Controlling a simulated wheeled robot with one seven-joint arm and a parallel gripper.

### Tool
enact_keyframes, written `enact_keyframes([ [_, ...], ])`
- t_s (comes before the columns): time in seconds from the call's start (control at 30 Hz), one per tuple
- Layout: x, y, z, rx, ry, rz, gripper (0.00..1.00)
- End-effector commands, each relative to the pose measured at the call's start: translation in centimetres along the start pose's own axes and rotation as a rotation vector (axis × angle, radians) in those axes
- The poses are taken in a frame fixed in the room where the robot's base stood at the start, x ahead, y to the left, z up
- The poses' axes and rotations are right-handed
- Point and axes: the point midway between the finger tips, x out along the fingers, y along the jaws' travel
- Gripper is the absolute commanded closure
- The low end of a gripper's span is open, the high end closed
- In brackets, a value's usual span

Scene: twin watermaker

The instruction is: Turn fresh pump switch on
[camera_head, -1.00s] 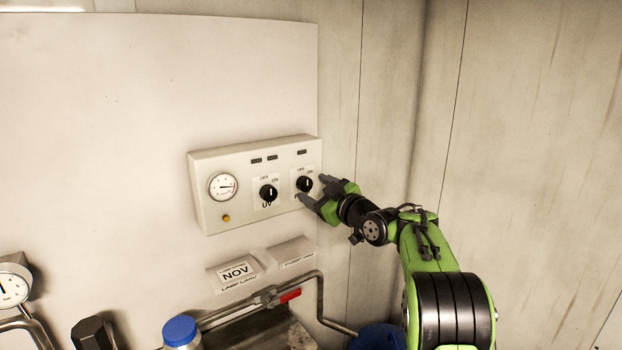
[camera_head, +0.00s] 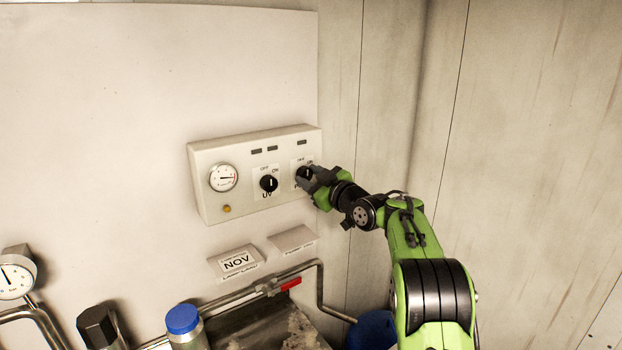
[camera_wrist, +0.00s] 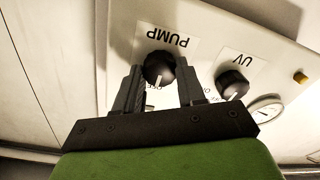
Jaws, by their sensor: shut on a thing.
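The pump switch is a black rotary knob on the right of the white control box (camera_head: 212,160). In the head view the knob (camera_head: 304,172) is partly hidden by my gripper (camera_head: 312,180). In the wrist view the pump knob (camera_wrist: 158,68) sits between my two fingers (camera_wrist: 158,90), under an upside-down PUMP label (camera_wrist: 170,38). My gripper is shut on the knob, one finger on each side. A pale pointer line shows on the knob, but the head view does not show clearly where it points.
The UV knob (camera_head: 268,183) is close to the left of my gripper, with a round gauge (camera_head: 223,177) beyond it. Below are small labels (camera_head: 237,262), a pipe with a red-handled valve (camera_head: 290,283) and a blue-capped bottle (camera_head: 182,320). The wall at right is clear.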

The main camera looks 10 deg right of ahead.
Motion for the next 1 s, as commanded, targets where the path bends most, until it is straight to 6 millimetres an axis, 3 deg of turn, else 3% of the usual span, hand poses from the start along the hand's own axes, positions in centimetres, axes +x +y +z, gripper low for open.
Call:
enact_keyframes([
  [0.37,-0.04,0.01,0.12,0.178,0.003,0.003,0.91],
  [1.0,-0.02,-0.03,0.14,0.762,0.021,0.011,0.91],
])
